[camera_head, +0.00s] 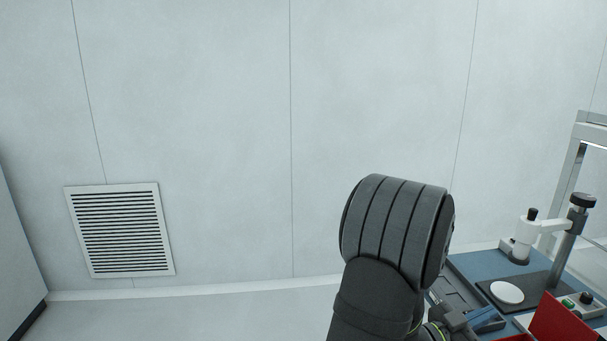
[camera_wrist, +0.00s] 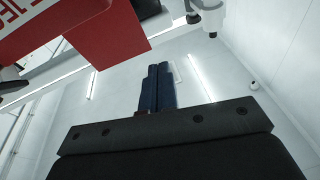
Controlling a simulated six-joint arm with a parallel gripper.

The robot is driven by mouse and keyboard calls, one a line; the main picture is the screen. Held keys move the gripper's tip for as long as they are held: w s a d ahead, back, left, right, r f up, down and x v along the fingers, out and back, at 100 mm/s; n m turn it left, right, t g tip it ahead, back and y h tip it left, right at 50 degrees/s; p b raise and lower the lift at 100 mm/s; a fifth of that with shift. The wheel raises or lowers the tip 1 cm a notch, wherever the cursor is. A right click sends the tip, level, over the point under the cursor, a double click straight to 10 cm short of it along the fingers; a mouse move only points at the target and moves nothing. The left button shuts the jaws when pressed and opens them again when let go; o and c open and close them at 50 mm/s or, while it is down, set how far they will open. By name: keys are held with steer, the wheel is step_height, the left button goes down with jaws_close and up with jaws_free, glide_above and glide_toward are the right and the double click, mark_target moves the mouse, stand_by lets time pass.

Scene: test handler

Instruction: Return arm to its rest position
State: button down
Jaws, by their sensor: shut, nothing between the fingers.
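My gripper (camera_wrist: 158,70) shows in the wrist view with its two dark blue fingers side by side and touching, nothing between them. In the head view, the gripper (camera_head: 487,318) is partly hidden behind my dark grey arm, low at the right by the blue-topped bench (camera_head: 482,264). My arm's large rounded joint stands at the lower middle of that view. The rest of the arm runs out of the bottom edge.
A microscope-like stand (camera_head: 568,240) with a white disc (camera_head: 507,292) is behind. The wall with a vent (camera_head: 120,230) is clear at left.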

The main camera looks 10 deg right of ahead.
steer(key=w+d+r+n+t, duration=0.1)
steer(key=w+d+r+t, duration=0.1)
steer(key=w+d, duration=0.3)
steer(key=w+d+r+n+t+y, duration=0.1)
steer(key=w+d+r+t, duration=0.2)
steer(key=w+d+r, duration=0.2)
steer(key=shift+w+d+r+n, duration=0.15)
steer(key=shift+w+d+n, duration=0.25)
steer(key=shift+w, duration=0.55)
steer(key=s+a+f+m+g, duration=0.1)
steer(key=s+a+f+g, duration=0.2)
steer(key=s+a, duration=0.3)
steer(key=s+a+f+m+g+h, duration=0.1)
steer(key=s+a+f+m+g, duration=0.1)
steer(key=s+a+f, duration=0.3)
steer(key=shift+s+a+g, duration=0.7)
steer(key=shift+s+a, duration=0.55)
steer(key=shift+s, duration=0.75)
steer(key=shift+d, duration=0.1)
